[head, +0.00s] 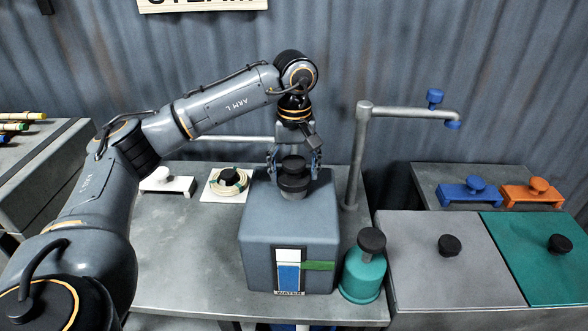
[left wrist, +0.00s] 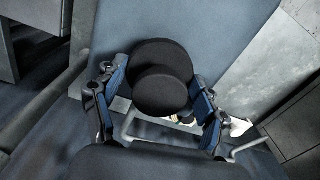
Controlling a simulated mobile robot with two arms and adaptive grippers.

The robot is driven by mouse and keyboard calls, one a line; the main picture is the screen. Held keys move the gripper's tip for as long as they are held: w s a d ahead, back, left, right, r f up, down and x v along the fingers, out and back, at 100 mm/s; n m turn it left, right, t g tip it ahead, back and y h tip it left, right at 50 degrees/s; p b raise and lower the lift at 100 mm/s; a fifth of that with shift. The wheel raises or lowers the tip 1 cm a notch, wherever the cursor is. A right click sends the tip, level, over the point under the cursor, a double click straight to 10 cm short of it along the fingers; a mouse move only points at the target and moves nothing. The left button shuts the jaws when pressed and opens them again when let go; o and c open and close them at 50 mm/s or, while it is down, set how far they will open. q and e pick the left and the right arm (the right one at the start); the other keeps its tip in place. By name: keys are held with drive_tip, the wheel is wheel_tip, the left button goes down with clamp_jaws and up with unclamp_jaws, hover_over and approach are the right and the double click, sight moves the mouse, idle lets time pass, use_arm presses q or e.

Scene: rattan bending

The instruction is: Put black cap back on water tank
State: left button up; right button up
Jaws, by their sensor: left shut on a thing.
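The grey-blue water tank (head: 290,232) stands on the metal table, with a "WATER" label and a blue-and-white gauge on its front. My left gripper (head: 294,173) reaches down from above and is shut on the black cap (head: 293,183), its fingers on either side. The cap is upright over the short grey neck on the tank's top; I cannot tell if it is fully seated. In the left wrist view the cap (left wrist: 157,52) shows as a wide black disc with a round knob between the blue finger pads; the neck is hidden there. My right gripper is not in view.
A grey pipe (head: 357,158) with a blue tap stands close right of the tank. A green bottle (head: 362,278) with a black top is at the tank's front right. A white clamp (head: 168,186) and a coil (head: 246,185) lie left. Grey and green lidded boxes stand right.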

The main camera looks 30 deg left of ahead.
use_arm(q)
drive_tip(key=shift+f+b, duration=0.5)
drive_tip(key=shift+f, duration=0.2)
idle(0.4)
drive_tip(key=o, duration=1.3)
drive_tip(key=shift+o, duration=0.4)
drive_tip(key=shift+r, duration=0.1)
drive_tip(key=shift+r+p, duration=2.75)
drive_tip(key=shift+r, duration=1.2)
